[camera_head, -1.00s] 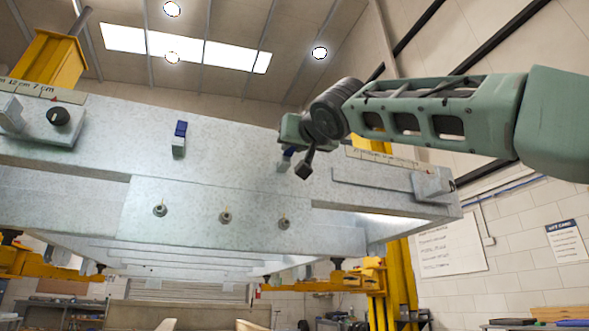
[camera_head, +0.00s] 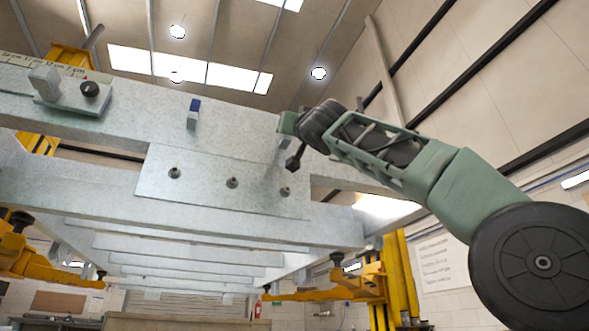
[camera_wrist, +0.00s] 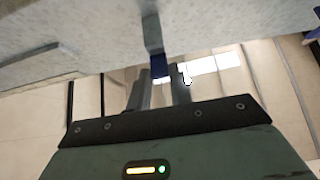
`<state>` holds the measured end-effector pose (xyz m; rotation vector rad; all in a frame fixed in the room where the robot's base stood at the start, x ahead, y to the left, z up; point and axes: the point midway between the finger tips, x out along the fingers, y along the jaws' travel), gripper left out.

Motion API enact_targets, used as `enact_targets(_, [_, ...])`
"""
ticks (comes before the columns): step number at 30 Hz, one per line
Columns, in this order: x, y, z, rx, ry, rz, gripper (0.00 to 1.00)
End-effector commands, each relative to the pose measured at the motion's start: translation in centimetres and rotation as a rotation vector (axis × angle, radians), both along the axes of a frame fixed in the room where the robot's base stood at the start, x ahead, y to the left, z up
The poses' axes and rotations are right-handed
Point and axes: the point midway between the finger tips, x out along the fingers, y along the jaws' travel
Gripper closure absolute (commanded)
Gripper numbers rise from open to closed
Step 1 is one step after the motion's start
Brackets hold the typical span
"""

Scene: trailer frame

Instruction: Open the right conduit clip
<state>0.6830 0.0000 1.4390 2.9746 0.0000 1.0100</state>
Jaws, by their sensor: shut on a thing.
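The right conduit clip (camera_head: 284,143) is a small grey bracket on the face of the trailer frame, mostly hidden behind my gripper (camera_head: 286,124) in the head view. In the wrist view the grey body of the clip (camera_wrist: 152,32) comes down from the frame and ends in a blue tab (camera_wrist: 160,70). My gripper (camera_wrist: 160,82) has its two fingers on either side of this blue tab and is shut on it. The left clip (camera_head: 193,114), grey with a blue top, stands apart to the left on the same beam.
The pale metal trailer frame (camera_head: 110,120) fills the middle. A plate (camera_head: 205,187) with several bolts sits below the clips. A block with a black knob (camera_head: 89,89) is at the left. Yellow lift arms (camera_head: 345,283) are below. Open air lies right of the frame.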

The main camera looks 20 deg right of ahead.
Motion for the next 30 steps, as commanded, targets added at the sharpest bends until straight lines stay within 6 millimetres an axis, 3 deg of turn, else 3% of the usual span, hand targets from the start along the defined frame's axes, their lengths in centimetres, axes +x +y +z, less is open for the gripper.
enact_targets(17, [-0.06,0.01,0.01,-0.001,-0.018,0.001,1.0])
enact_targets(18, [-0.06,0.01,0.01,-0.001,-0.018,0.001,0.71])
enact_targets(20, [-0.05,0.01,0.0,-0.001,-0.018,0.001,0.57])
enact_targets(30, [-0.18,0.01,-0.28,-0.001,-0.017,0.001,0.57])
